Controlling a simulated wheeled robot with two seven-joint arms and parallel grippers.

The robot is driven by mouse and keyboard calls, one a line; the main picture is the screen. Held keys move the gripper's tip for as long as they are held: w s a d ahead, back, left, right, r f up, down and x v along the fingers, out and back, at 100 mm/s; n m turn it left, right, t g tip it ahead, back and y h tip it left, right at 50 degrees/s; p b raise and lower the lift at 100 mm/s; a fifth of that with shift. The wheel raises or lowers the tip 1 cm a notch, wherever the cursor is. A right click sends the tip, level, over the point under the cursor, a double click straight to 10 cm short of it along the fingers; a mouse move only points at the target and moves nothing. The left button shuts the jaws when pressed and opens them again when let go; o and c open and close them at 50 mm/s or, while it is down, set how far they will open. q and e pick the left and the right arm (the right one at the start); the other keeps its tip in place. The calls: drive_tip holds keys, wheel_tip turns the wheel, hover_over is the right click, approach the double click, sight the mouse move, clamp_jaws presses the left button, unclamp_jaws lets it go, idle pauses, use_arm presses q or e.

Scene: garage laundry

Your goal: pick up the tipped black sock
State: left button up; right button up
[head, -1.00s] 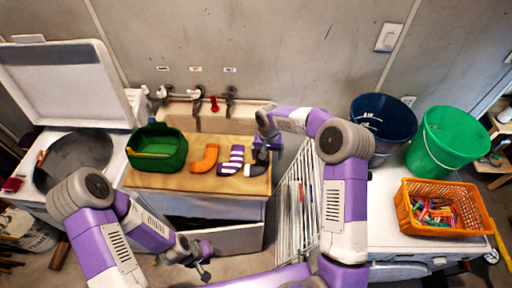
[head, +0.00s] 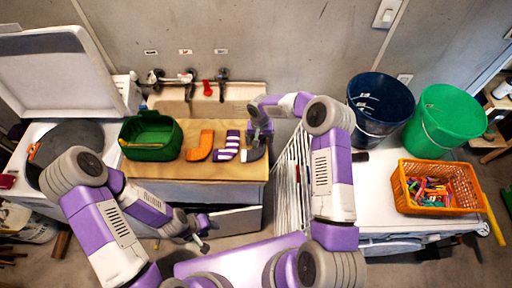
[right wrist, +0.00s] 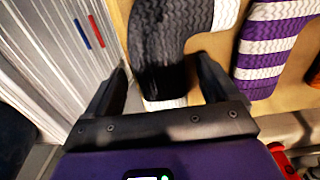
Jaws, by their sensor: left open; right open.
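The black sock (right wrist: 158,50) lies on the wooden board, seen large in the right wrist view, with a pale tip at its toe and a white band at its other end. In the head view the sock (head: 254,153) is partly hidden by my right gripper (head: 258,133). In the right wrist view my right gripper (right wrist: 160,85) is open, with one finger on each side of the sock's black part. I cannot tell whether the fingers touch it. My left gripper (head: 203,238) is open and empty, low in front of the board.
A purple-and-white striped sock (head: 229,147) lies close beside the black one, then an orange sock (head: 200,147) and a green basket (head: 152,137). A drying rack (head: 292,185) stands right of the board. An orange basket (head: 440,208) holds pegs.

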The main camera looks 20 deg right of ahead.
drive_tip(key=c, duration=1.1)
drive_tip(key=shift+c, duration=0.2)
drive_tip(key=shift+r, duration=0.15)
